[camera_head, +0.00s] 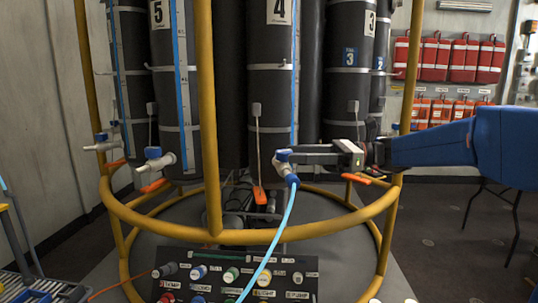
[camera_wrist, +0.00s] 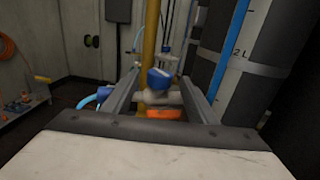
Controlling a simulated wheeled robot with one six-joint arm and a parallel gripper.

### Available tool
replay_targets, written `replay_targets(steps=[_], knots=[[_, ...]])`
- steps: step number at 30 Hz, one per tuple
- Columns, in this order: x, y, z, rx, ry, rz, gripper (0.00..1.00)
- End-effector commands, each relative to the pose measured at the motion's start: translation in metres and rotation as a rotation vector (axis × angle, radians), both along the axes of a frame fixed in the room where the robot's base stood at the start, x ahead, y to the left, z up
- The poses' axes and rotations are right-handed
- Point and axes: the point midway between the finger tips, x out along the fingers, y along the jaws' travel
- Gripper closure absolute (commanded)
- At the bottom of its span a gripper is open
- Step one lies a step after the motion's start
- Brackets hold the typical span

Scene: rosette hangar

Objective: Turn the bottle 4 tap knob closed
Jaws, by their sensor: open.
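Bottle 4 (camera_head: 268,95) is a dark grey upright cylinder with a white "4" label, in the middle of the head view. Its tap has a blue knob (camera_head: 283,155) at the front, low on the bottle. In the wrist view a blue knob (camera_wrist: 159,78) on a grey tap body shows between the fingers. My gripper (camera_head: 284,153) reaches in from the right at the tap. In the wrist view my gripper (camera_wrist: 158,92) is open, with one finger on each side of the knob. I cannot tell whether either finger touches it.
A light-blue tube (camera_head: 268,257) runs down from the tap past a yellow ring frame (camera_head: 250,237). A yellow post (camera_head: 207,120) stands left of bottle 4. An orange handle (camera_head: 259,195) hangs below. A fitting panel (camera_head: 235,277) sits at the front.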

Motion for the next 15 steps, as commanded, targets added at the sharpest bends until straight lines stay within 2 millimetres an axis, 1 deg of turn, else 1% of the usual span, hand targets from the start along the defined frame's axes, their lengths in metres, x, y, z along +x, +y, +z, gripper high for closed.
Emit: replay_targets(steps=[1, 3, 9, 15], knots=[[-0.001, 0.009, 0.0, 0.0, 0.0, 0.003, 0.47], [-0.002, 0.02, 0.0, 0.0, 0.0, 0.003, 0.47], [-0.003, 0.05, 0.0, 0.0, 0.0, 0.003, 0.47], [-0.003, 0.071, 0.0, -0.001, 0.0, 0.002, 0.47]])
